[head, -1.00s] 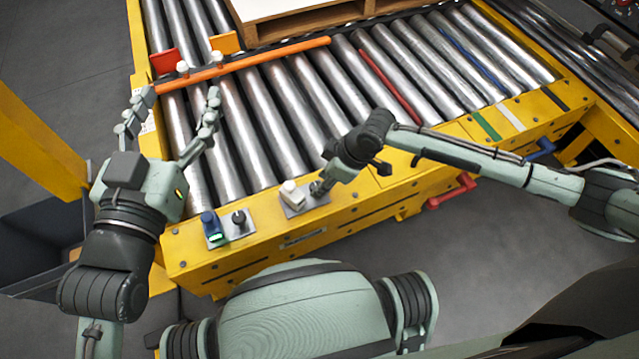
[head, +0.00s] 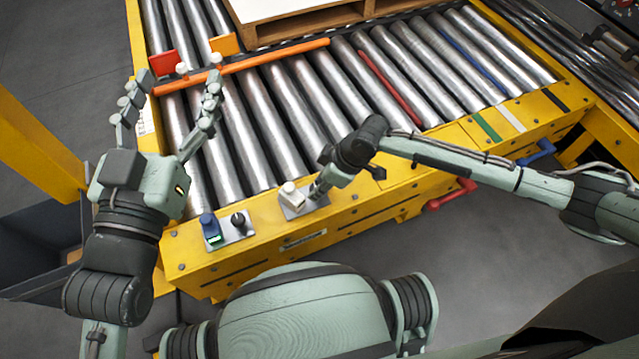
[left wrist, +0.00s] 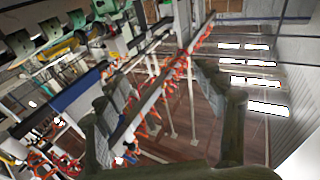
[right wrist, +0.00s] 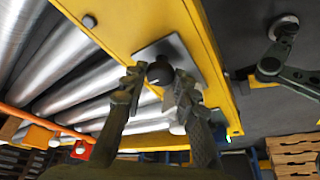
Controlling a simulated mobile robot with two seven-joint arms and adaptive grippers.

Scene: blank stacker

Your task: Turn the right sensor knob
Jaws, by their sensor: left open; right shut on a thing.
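The right sensor knob is black and round; it shows in the right wrist view (right wrist: 160,73) on a grey plate fixed to the yellow conveyor frame. My right gripper (right wrist: 155,84) is shut on this knob, a finger on each side. In the head view my right gripper (head: 316,192) hides the knob, beside the white sensor (head: 291,195) on its plate (head: 290,212). My left gripper (head: 170,98) is open and empty, above the rollers at the conveyor's left end.
A blue sensor (head: 210,227) and a second black knob (head: 238,220) sit on a plate further left. An orange bar (head: 255,65) crosses the rollers. A wooden pallet (head: 330,18) lies at the back. Red (head: 452,194) and blue (head: 538,152) handles stick out at the right.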

